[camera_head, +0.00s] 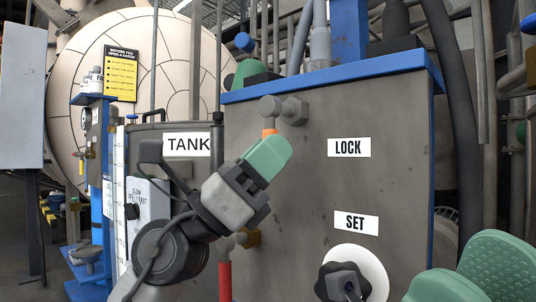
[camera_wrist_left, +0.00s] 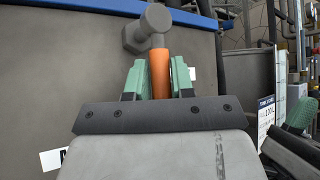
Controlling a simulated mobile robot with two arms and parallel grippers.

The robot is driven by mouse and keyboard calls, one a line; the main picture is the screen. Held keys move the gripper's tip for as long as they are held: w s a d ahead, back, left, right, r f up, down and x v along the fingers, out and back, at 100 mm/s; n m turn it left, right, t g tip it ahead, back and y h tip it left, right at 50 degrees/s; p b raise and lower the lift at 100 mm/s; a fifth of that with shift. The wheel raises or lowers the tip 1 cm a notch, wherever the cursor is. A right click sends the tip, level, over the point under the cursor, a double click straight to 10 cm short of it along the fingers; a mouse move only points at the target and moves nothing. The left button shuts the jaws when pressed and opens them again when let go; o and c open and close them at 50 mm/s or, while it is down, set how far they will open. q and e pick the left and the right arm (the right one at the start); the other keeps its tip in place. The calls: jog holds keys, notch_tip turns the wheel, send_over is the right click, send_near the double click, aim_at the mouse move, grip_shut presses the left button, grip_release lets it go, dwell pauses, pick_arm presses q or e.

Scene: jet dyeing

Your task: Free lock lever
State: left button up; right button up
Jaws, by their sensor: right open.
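The lock lever shows as a grey round hub (camera_head: 271,106) with a short orange part (camera_head: 269,132), on the grey panel left of the LOCK label (camera_head: 349,147). In the left wrist view its orange handle (camera_wrist_left: 160,74) points down from the grey hub (camera_wrist_left: 157,18). My left gripper (camera_head: 270,150) has its green fingers on both sides of the handle, seemingly touching it; the wrist view shows the fingers (camera_wrist_left: 160,80) too. The handle's lower end is hidden by the gripper. My right gripper (camera_head: 450,278) is open at the bottom right, partly out of frame.
A black knob (camera_head: 343,283) on a white disc sits below the SET label (camera_head: 356,222). A red handle (camera_head: 225,279) hangs below my left gripper. The TANK label (camera_head: 187,144) is left of the panel. A blue edge (camera_head: 340,76) tops the panel.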

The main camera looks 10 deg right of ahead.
pick_arm(q)
jog(key=o, duration=0.4)
jog(key=shift+c, duration=0.2)
jog(key=p+v, duration=0.2)
jog(key=v, duration=0.9)
jog(key=shift+p, duration=0.4)
jog(key=shift+w+r, duration=0.1)
